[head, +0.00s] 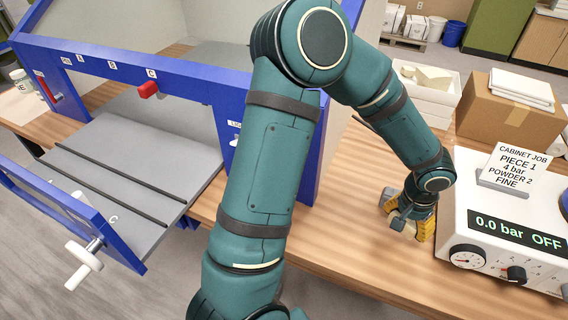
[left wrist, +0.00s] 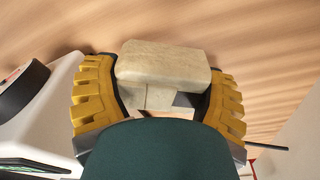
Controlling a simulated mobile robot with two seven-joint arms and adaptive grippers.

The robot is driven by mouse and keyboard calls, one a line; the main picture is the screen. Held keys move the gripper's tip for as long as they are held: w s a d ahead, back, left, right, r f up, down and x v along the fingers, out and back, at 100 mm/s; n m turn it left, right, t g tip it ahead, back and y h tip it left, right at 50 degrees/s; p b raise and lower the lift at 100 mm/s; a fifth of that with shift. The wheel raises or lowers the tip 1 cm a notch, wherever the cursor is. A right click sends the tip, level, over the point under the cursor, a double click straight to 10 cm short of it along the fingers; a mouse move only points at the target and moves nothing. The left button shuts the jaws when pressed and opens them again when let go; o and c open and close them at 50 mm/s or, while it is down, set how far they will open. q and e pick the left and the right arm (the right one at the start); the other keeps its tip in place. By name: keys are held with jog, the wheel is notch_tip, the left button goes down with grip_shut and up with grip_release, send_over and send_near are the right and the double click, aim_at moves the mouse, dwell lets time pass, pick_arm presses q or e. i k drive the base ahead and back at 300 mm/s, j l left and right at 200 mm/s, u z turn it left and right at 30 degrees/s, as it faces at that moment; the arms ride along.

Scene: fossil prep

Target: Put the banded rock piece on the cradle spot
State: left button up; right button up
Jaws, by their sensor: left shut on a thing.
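My left gripper (head: 410,222) is low over the wooden table, just left of the white control unit. In the left wrist view its yellow ribbed fingers (left wrist: 158,100) are shut on a beige, block-like rock piece (left wrist: 165,62). Faint lines run along the piece, but I cannot tell for certain that it is the banded one. I cannot make out the cradle spot. My right gripper is not in view.
A blue-framed cabinet (head: 205,78) with a grey floor (head: 120,160) stands open at left, its blue front panel (head: 70,215) lowered. The control unit (head: 475,215) reads 0.0 bar OFF; its card says PIECE 1. A cardboard box (head: 500,115) and white crate (head: 428,98) stand behind.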

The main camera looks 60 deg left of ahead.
aim_at(136, 196)
jog(key=k+j+u, duration=0.25)
jog(key=k+j, duration=0.15)
jog(key=k, duration=0.2)
jog(key=k+j+u, duration=0.3)
jog(key=k+j, duration=0.2)
jog(key=k, duration=0.05)
